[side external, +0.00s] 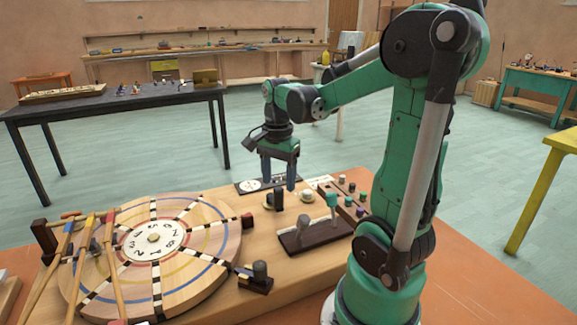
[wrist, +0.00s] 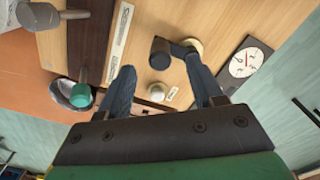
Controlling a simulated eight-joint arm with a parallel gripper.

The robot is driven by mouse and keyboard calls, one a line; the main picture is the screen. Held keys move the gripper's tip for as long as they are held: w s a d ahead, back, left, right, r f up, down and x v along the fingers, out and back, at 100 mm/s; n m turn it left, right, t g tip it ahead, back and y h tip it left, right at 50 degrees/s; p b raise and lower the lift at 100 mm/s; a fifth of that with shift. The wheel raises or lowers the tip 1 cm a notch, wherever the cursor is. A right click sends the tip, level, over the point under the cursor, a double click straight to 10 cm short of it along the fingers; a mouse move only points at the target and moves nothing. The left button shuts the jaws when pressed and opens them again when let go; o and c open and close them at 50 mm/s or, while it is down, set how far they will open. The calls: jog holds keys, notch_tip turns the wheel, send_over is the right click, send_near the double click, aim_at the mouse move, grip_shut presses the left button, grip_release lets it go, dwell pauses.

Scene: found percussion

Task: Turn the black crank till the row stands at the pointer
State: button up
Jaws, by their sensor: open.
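The black crank (side external: 275,200) stands on the wooden board beyond the wheel. In the wrist view its dark knob (wrist: 160,53) joins by a short arm to a cream hub. My gripper (side external: 278,182) is open, pointing down above the crank. In the wrist view the knob shows between the two blue fingertips; whether they touch it I cannot tell. The large wooden wheel (side external: 205,238) lies flat at the left, with a numbered white centre and several black-and-white dashed rows running outward.
A green-knobbed lever (side external: 332,200) stands in a dark slotted base to the right. Sticks (side external: 110,260) lie across the wheel's left side. A white dial card (wrist: 244,62) lies beside the crank. Small coloured pegs (side external: 350,190) stand farther right.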

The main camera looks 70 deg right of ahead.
aim_at(278, 188)
jog(key=shift+f, duration=2.15)
grip_shut()
